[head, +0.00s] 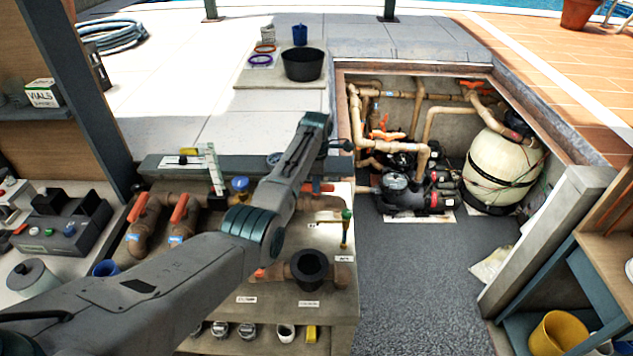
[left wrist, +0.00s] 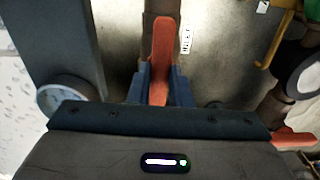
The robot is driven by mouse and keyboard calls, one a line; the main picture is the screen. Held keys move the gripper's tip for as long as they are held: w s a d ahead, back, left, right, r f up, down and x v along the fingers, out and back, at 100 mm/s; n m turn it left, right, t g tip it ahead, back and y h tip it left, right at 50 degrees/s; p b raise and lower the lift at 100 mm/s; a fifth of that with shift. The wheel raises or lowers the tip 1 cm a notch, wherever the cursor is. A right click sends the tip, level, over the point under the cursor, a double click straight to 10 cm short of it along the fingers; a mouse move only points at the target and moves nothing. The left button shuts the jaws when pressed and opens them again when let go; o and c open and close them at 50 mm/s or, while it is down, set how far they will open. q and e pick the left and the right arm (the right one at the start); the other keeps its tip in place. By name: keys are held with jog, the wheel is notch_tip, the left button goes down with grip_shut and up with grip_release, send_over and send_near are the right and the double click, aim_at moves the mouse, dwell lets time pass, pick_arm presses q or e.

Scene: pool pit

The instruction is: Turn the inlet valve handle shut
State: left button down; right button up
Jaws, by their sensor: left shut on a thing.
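The inlet valve handle is a red lever (head: 319,187) on a brown pipe (head: 325,204), on the bench top beside my left arm. In the left wrist view the red lever (left wrist: 162,50) points up the picture, roughly in line with the pipe, beside a small white label (left wrist: 186,40); its lettering is hard to read. My left gripper (left wrist: 160,85) is shut on this lever, one dark finger on each side. In the head view my left forearm and wrist hide the fingers and part of the valve. My right gripper is in neither view.
A gauge (left wrist: 65,97) sits left of the grip in the left wrist view. Another red handle (left wrist: 293,138) is at lower right. A yellow fitting with a green top (head: 346,228) and a black cup-like fitting (head: 309,268) stand close by.

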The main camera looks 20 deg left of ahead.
pick_arm(q)
jog(key=m, duration=0.8)
jog(key=shift+m, duration=0.4)
jog(key=m, duration=0.4)
jog(key=shift+m, duration=0.3)
jog(key=shift+r+m, duration=0.1)
jog(key=shift+m, duration=1.9)
jog(key=c, duration=1.3)
grip_release()
